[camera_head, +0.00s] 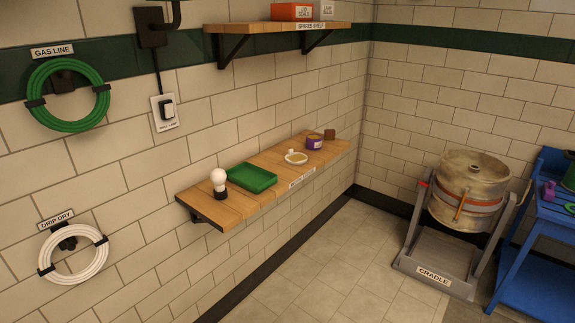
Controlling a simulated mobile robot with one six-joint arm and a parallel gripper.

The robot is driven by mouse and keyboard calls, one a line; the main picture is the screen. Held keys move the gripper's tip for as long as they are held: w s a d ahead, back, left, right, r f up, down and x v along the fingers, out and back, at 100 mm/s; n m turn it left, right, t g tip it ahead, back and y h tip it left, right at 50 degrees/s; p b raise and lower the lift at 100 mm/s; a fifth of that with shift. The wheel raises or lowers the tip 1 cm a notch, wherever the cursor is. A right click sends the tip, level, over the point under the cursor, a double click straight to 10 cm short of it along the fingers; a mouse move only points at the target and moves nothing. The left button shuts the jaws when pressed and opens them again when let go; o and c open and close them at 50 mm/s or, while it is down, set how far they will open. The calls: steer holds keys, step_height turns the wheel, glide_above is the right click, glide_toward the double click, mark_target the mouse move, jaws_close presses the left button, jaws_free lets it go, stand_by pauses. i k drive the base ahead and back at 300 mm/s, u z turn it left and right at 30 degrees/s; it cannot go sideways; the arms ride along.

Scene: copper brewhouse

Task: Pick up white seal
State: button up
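A small white ring-shaped thing (290,160), which looks like the white seal, lies flat on the wooden wall shelf (213,208). Its middle is tan, and I cannot tell whether that is wood showing through or a dish's contents. A small white piece stands at its back edge. A larger white ring or coil (47,262) hangs on a black hook under the "DRIP DRY" sign (56,218) at lower left. My gripper is not in view.
The shelf also holds a white-topped bulb-like thing (218,178), a green tray (251,178), a purple tin (314,142) and a brown block (330,133). A keg (468,180) in a grey cradle and a blue bench (535,270) stand right. Middle floor is clear.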

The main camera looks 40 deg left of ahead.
mark_target(296, 159)
steer(key=z, duration=0.35)
steer(key=k, duration=0.3)
steer(key=u, duration=2.55)
steer(key=i, duration=1)
steer(key=k, duration=0.2)
steer(key=u, duration=0.2)
